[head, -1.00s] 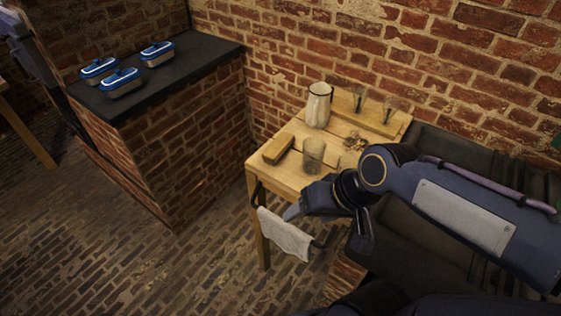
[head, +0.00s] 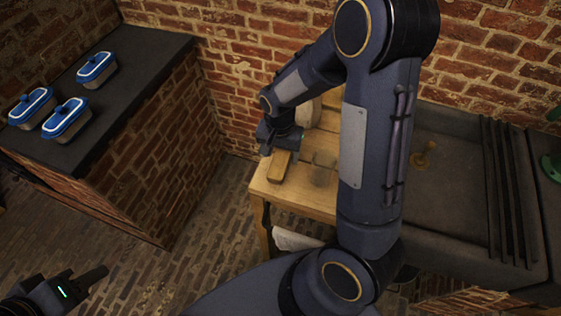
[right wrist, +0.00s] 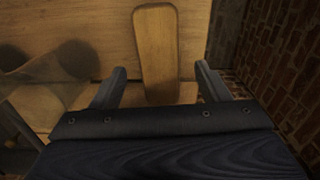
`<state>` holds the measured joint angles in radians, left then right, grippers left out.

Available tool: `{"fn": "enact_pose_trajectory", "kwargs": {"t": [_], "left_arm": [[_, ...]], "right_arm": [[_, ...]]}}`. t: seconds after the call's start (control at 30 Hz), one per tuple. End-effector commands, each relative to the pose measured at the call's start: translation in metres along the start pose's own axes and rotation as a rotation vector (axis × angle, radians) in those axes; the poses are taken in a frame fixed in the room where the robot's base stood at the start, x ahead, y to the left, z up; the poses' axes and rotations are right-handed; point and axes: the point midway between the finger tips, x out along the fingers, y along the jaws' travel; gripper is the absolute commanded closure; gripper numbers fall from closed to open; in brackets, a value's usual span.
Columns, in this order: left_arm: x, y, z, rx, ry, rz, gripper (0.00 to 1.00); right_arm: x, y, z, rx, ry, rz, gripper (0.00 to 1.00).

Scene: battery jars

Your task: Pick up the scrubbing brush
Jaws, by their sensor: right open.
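The scrubbing brush (head: 279,166) is a long wooden block lying on the small wooden table, near its left edge. In the right wrist view the brush (right wrist: 156,45) points away from me, its near end between the two fingers. My right gripper (right wrist: 161,72) is open and empty, one finger on each side of the brush, with gaps showing. In the head view the right gripper (head: 277,146) is just above and behind the brush, its fingers partly hidden. My left gripper (head: 85,284) is at the lower left, far from the table; its jaw opening is unclear.
A glass (head: 323,169) stands close to the right of the brush; it also shows in the right wrist view (right wrist: 50,80). A pale jug (head: 308,112) is partly hidden behind my arm. A white cloth (head: 295,240) hangs in front. Blue-lidded boxes (head: 96,70) stand on the dark counter.

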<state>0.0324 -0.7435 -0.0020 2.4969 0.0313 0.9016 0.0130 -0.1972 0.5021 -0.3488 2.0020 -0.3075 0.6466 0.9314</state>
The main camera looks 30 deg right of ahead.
Motion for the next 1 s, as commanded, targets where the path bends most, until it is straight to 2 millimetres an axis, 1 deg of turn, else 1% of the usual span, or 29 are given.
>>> {"fn": "enact_pose_trajectory", "kwargs": {"t": [0.07, 0.2, 0.33, 0.5, 0.57, 0.9, 1.0], "left_arm": [[-0.006, 0.003, -0.003, 0.000, 0.000, 0.000, 0.64], [-0.007, 0.003, -0.004, 0.000, 0.000, 0.000, 0.64], [-0.007, 0.003, -0.004, 0.000, 0.000, 0.000, 0.64], [-0.007, 0.003, -0.004, 0.000, 0.000, 0.000, 0.64], [-0.007, 0.003, -0.004, 0.000, 0.000, 0.000, 0.64], [-0.007, 0.003, -0.004, 0.000, 0.000, 0.000, 0.64], [-0.007, 0.003, -0.004, 0.000, 0.000, 0.000, 0.64]], "right_arm": [[0.012, 0.003, 0.001, 0.000, -0.005, 0.007, 0.31], [0.031, 0.002, 0.000, 0.000, -0.003, 0.003, 0.31], [0.038, 0.001, 0.000, 0.000, -0.001, -0.001, 0.31], [0.038, 0.001, 0.000, 0.000, 0.000, -0.002, 0.31], [0.037, 0.001, 0.000, 0.000, 0.000, -0.002, 0.37], [0.037, 0.001, 0.000, -0.001, -0.001, -0.002, 0.81], [0.037, 0.001, 0.000, -0.001, 0.000, -0.002, 0.81]]}}
